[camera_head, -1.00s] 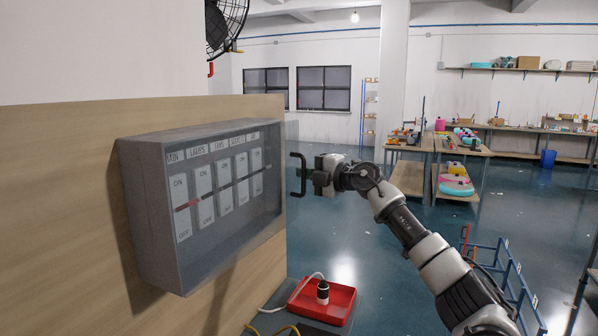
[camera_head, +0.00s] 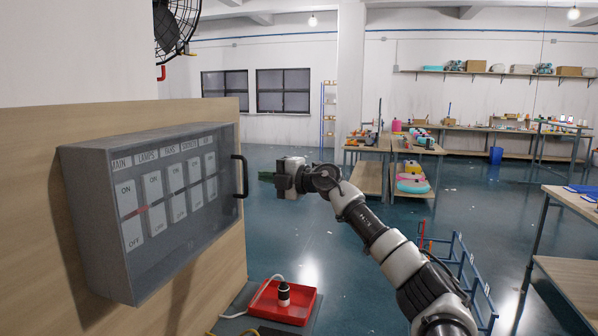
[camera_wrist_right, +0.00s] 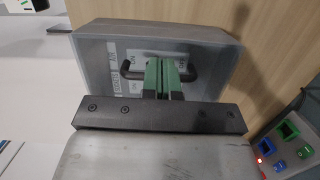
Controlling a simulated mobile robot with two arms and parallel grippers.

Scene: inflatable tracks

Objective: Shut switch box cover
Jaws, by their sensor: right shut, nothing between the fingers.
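The grey switch box (camera_head: 88,215) is mounted on a wooden panel, with rows of labelled ON/OFF switches seen through its clear cover (camera_head: 190,228). The cover lies over the box front, and I see no clear gap along its edge. Its black handle (camera_head: 241,176) is at the cover's right side. My right gripper (camera_head: 264,177) is just right of the handle, with its green fingers shut and empty, pointing at it. In the right wrist view the shut fingers (camera_wrist_right: 164,75) appear in front of the handle (camera_wrist_right: 128,70); contact cannot be told. My left gripper is not in view.
A blue rack (camera_head: 460,265) stands on the floor at lower right. Work tables stand at the back and right. The floor beyond my right arm is mostly open.

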